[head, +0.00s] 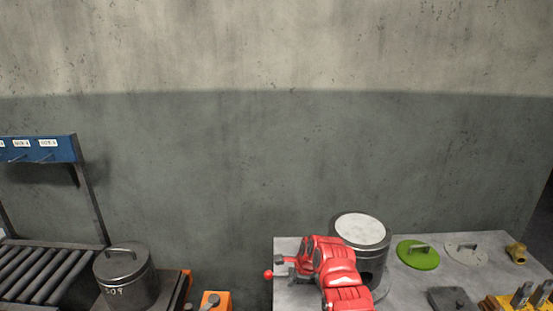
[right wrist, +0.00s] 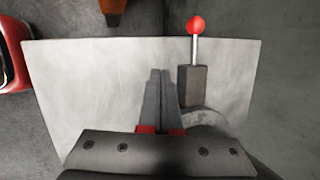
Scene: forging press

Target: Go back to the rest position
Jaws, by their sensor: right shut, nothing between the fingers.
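My right gripper (head: 281,260) is shut and empty, above the left edge of the grey table (head: 291,299). In the right wrist view its fingers (right wrist: 160,72) are together with nothing between them. They are beside a dark block with a lever ending in a red knob (right wrist: 195,25). The knob also shows in the head view (head: 268,274), just below and left of the fingertips. I cannot tell how much height lies between fingers and lever. My red right arm hides part of the table and of the drum behind it. My left gripper is not in view.
A round drum with a pale top (head: 362,229) stands right behind my right arm. A green lid (head: 418,257) and a grey lid (head: 466,254) lie farther right. A lidded pot (head: 126,278) stands at left beside a roller rack (head: 40,272). An orange block (head: 216,300) sits between.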

